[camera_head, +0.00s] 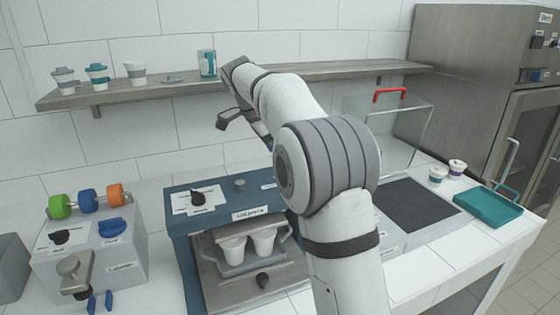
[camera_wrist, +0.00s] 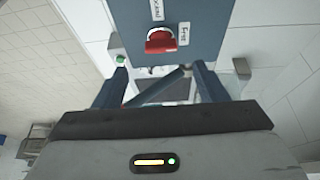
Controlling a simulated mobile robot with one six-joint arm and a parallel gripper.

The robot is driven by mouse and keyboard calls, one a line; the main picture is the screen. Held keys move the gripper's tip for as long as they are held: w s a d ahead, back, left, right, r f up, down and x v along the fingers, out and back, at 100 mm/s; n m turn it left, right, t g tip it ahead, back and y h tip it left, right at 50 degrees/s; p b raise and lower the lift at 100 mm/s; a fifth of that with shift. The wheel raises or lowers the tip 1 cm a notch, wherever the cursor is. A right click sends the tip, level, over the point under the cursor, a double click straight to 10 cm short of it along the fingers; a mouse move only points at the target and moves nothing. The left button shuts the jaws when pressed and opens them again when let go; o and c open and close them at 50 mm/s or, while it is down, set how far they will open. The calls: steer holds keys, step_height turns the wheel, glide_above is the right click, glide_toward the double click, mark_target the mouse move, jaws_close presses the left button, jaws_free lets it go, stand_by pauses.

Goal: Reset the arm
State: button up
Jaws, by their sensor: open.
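My arm rises from the bottom centre of the head view and bends up and to the left. My gripper (camera_head: 224,95) is at its far end, in front of the shelf and above the blue lid press (camera_head: 182,222). Its dark jaws are apart and nothing shows between them.
The wall shelf (camera_head: 300,75) carries several cups and a teal-and-clear container (camera_head: 207,64), close to my gripper. Two white cups sit in the press's tray (camera_head: 240,268). A grey dispenser (camera_head: 125,262) stands left. A teal tray (camera_head: 488,208) lies right, beside two small cups.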

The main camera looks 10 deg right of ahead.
steer(key=shift+a+r, duration=0.1)
steer(key=shift+r, duration=0.25)
steer(key=s+f+n+y, duration=0.1)
steer(key=s+f+n, duration=0.3)
steer(key=s, duration=0.7)
steer(key=s+d+f+n+t+y, duration=0.1)
steer(key=s+f+n, duration=0.4)
steer(key=s, duration=0.6)
steer(key=s+d+f+n+t+y, duration=0.1)
steer(key=s+f+n+y, duration=0.1)
steer(key=s+f+n, duration=0.2)
steer(key=s+n, duration=0.3)
steer(key=s, duration=0.5)
steer(key=shift+d+f+y, duration=0.15)
steer(key=shift+f+y, duration=0.15)
steer(key=shift+f, duration=0.05)
